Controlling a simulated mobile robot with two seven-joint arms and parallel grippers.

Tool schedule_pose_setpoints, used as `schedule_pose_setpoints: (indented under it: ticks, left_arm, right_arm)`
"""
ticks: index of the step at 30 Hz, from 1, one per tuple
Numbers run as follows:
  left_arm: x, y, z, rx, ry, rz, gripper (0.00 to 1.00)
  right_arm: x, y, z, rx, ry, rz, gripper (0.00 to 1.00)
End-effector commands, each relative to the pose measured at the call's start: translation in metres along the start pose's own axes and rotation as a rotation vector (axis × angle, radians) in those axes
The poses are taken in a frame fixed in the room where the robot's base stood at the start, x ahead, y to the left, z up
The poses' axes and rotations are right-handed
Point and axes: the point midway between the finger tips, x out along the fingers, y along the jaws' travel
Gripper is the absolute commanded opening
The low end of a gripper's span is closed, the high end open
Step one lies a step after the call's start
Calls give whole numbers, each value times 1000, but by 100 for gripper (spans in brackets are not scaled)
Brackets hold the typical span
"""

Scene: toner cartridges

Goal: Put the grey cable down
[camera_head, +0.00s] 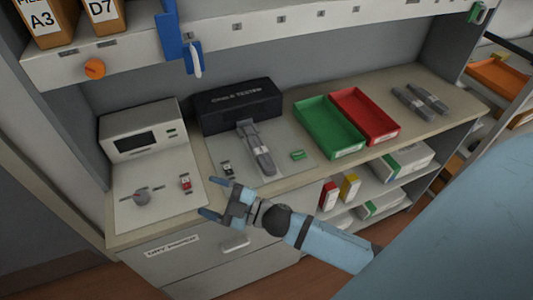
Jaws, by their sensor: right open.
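A grey cable bundle (263,158) with a pale band lies on the light board in front of the black cable tester (240,102). Its far end reaches close to the tester's front; I cannot tell whether it is plugged in. Two more grey bundles (411,104) with pale bands lie side by side at the right end of the counter. My right gripper (213,197) is open and empty, near the counter's front edge, to the left of and nearer than the cable on the board. It is apart from that cable. My left gripper is out of view.
A green tray (323,141) and a red tray (373,132) stand empty right of the tester. A white device (140,128) with a screen stands left. A small green piece (298,155) lies on the board. A shelf overhangs the back; bare counter surrounds the right-hand bundles.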

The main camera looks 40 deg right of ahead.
Motion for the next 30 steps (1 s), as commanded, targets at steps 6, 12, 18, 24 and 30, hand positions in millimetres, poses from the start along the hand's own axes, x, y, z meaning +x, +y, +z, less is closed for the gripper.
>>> schedule_pose_setpoints:
  ticks: [6, 12, 18, 24, 30]
  left_arm:
    - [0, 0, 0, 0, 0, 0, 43]
    - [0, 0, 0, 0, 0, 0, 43]
    - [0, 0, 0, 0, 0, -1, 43]
    - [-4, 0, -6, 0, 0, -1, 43]
    - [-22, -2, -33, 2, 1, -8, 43]
  right_arm:
    - [-110, -69, 72, 468, -605, 152, 72]
    - [-168, -118, 85, 679, -858, 130, 72]
    - [-175, -124, 85, 706, -886, 123, 72]
    - [-173, -119, 80, 704, -885, 124, 72]
    - [-168, -98, 56, 700, -885, 131, 53]
